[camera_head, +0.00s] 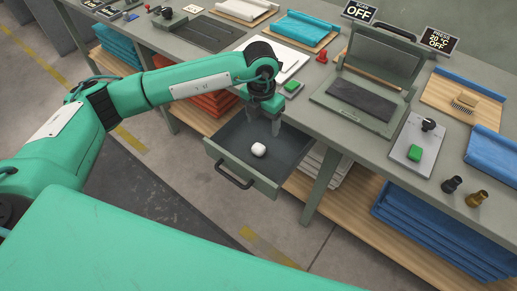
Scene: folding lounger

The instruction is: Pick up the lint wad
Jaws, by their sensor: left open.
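The lint wad (258,150) is a small white rounded lump. It lies on the dark floor of an open drawer (240,174) that sticks out from under the bench. My left gripper (264,131) points down over the back part of the drawer, a little behind and above the wad. Its two fingers are apart with nothing between them, and it does not touch the wad. My right gripper is not in view.
The grey bench (320,126) stands behind the drawer, with a press (375,82), a green-button box (414,152) and folded cloths on top. The drawer's dark handle (235,178) faces forward. Blue folded stacks (430,235) lie on the lower shelf.

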